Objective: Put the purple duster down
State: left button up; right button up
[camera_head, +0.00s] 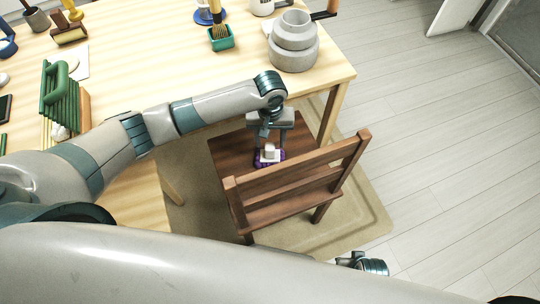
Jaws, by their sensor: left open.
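The purple duster (258,163) lies on the seat of the brown wooden chair (229,158), with a pale block-like part on top. My left gripper (269,142) is right above the duster, pointing down at it, with its jaws open. The gripper body hides part of the duster, and I cannot tell whether the fingers touch it.
The light wood table (150,70) holds grey round pots (292,55), a teal holder with a brush (221,38) and a green rack (60,95). The chair's backrest (300,175) stands on the near side of the seat. A beige mat (355,215) lies beneath. Floor on the right is clear.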

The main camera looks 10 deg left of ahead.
aim_at(270, 146)
pick_arm(q)
notch_tip(270, 146, down, 4)
jog(key=shift+r, duration=0.2)
jog(key=shift+f, duration=0.75)
pick_arm(e)
jog(key=shift+v, duration=0.95)
jog(key=shift+w+a, duration=0.15)
jog(key=shift+w, duration=0.15)
pick_arm(q)
grip_shut()
pick_arm(e)
jog(key=shift+w, duration=0.3)
